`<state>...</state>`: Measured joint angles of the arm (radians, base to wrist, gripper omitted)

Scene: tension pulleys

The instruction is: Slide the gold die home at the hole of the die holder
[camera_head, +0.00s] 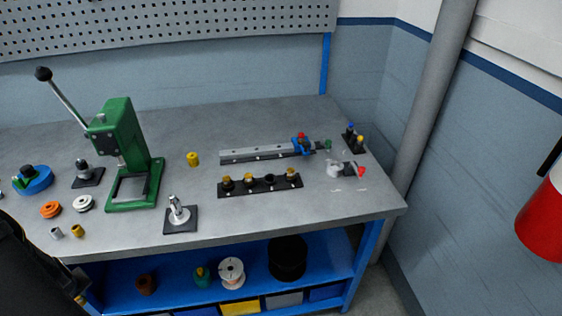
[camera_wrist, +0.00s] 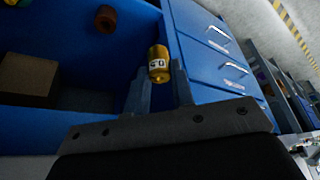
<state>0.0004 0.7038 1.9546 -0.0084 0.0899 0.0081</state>
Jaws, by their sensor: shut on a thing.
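The gold die (camera_wrist: 158,52) is a short gold cylinder with a white label and dark digits. In the wrist view it sits between the fingertips of my gripper (camera_wrist: 161,75), which is shut on it. Its far end sticks out past the fingers. In the head view my dark arm is at the lower left edge, and the die cannot be made out there. A black strip (camera_head: 236,192) on the bench carries several gold-topped pieces. A grey rail (camera_head: 255,156) with a blue block (camera_head: 302,144) lies behind it. I cannot tell which part is the die holder, and its hole is not clear.
A green lever press (camera_head: 127,150) stands left on the grey bench (camera_head: 330,200). A post on a black plate (camera_head: 181,215) is near the front edge. Small yellow, orange and white parts lie left. The wrist view shows blue drawers (camera_wrist: 205,45) and a blue shelf below.

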